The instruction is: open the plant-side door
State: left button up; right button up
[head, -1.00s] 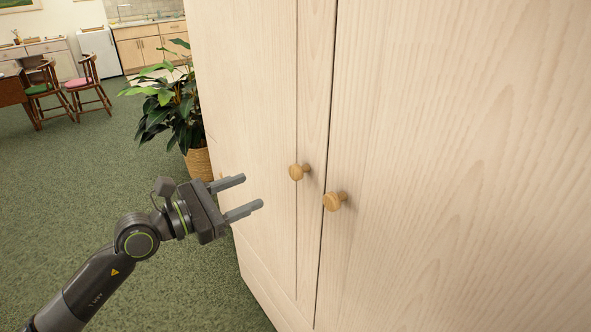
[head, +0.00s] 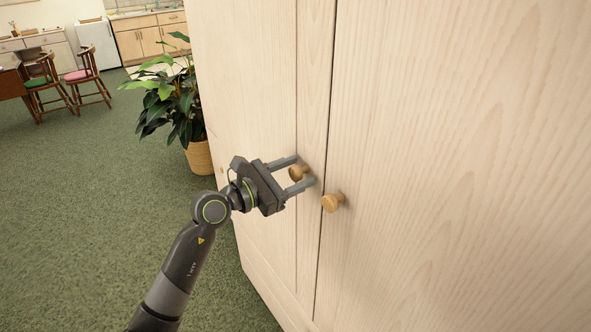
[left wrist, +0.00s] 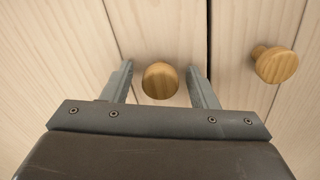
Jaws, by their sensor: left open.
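The pale wooden cabinet has a plant-side door (head: 245,110) on the left and another door (head: 460,170) on the right, parted by a dark seam. Both look shut. The plant-side door's round wooden knob (head: 298,172) sits between the open fingers of my left gripper (head: 291,175). In the left wrist view the same knob (left wrist: 160,80) lies between the two fingertips, with gaps on both sides. The right door's knob (head: 333,202) is just right of the gripper and also shows in the left wrist view (left wrist: 275,65). My right gripper is not in view.
A leafy plant (head: 170,100) in a woven basket (head: 199,157) stands beside the cabinet's left side. The green carpet (head: 90,220) is clear at the left. Wooden chairs (head: 88,75) and a kitchen counter (head: 150,35) are far back.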

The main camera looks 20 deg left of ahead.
pick_arm(q)
jog(key=shift+w+d, duration=0.15)
grip_shut()
dwell(0.4)
